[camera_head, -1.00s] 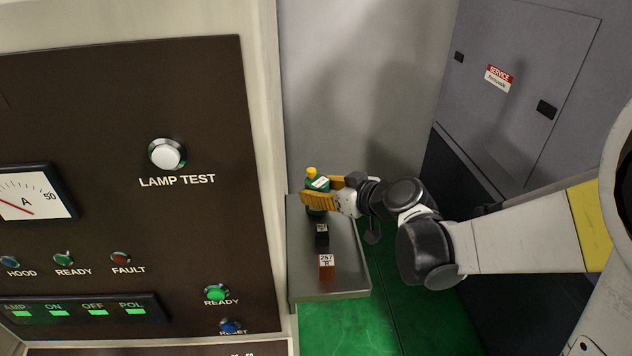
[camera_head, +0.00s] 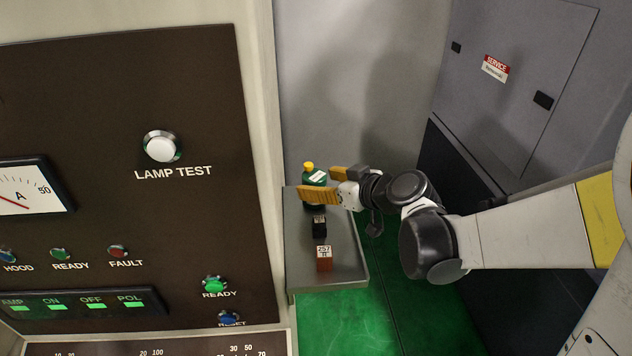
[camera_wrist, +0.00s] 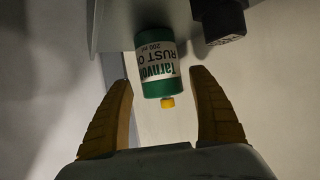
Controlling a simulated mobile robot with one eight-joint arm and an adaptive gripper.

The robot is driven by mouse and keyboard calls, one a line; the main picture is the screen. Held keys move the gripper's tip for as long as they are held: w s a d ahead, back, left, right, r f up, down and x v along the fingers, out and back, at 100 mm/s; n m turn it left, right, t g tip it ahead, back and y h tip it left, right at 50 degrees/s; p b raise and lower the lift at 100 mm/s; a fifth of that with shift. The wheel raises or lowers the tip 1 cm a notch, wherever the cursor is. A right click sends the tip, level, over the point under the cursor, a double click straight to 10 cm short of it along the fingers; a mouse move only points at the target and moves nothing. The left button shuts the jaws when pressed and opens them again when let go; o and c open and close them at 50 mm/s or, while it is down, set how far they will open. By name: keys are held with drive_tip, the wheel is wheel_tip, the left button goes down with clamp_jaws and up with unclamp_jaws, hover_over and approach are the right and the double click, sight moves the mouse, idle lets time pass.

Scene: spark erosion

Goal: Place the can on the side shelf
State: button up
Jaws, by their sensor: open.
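The can (camera_head: 314,177) is green with a white label and a yellow cap. It stands on the grey side shelf (camera_head: 345,279), at the shelf's far end. In the wrist view the can (camera_wrist: 158,62) shows upside down, with its label and cap in sight. My gripper (camera_head: 322,184) is open, its yellow fingers spread apart by the can. In the wrist view the gripper fingers (camera_wrist: 165,115) are on either side of the cap end, with clear gaps. In the head view the near finger hides the lower part of the can.
A black block (camera_head: 319,228) and a brown block with a "257" label (camera_head: 324,262) stand on the shelf, nearer than the can. The control panel (camera_head: 120,240) rises close on the left. Free room lies right of the shelf, above the green floor (camera_head: 345,322).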

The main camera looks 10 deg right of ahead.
drive_tip(key=p+v, duration=0.1)
drive_tip(key=v, duration=0.9)
drive_tip(key=s+f+m+g+h, duration=0.1)
drive_tip(key=s, duration=0.2)
drive_tip(key=s+d+m+g+h, duration=0.1)
drive_tip(key=s, duration=0.3)
drive_tip(key=s+f+m+g+h, duration=0.1)
drive_tip(key=s+m+h, duration=0.1)
drive_tip(key=s, duration=0.1)
drive_tip(key=shift+s+d+f, duration=0.3)
drive_tip(key=shift+d+f, duration=0.05)
drive_tip(key=shift+d, duration=0.05)
drive_tip(key=s+d+m+h, duration=0.3)
drive_tip(key=s+d, duration=0.1)
drive_tip(key=s, duration=0.1)
drive_tip(key=shift+s+d+h, duration=0.2)
drive_tip(key=shift+d+h, duration=0.1)
drive_tip(key=shift+d, duration=0.1)
drive_tip(key=shift+f, duration=0.1)
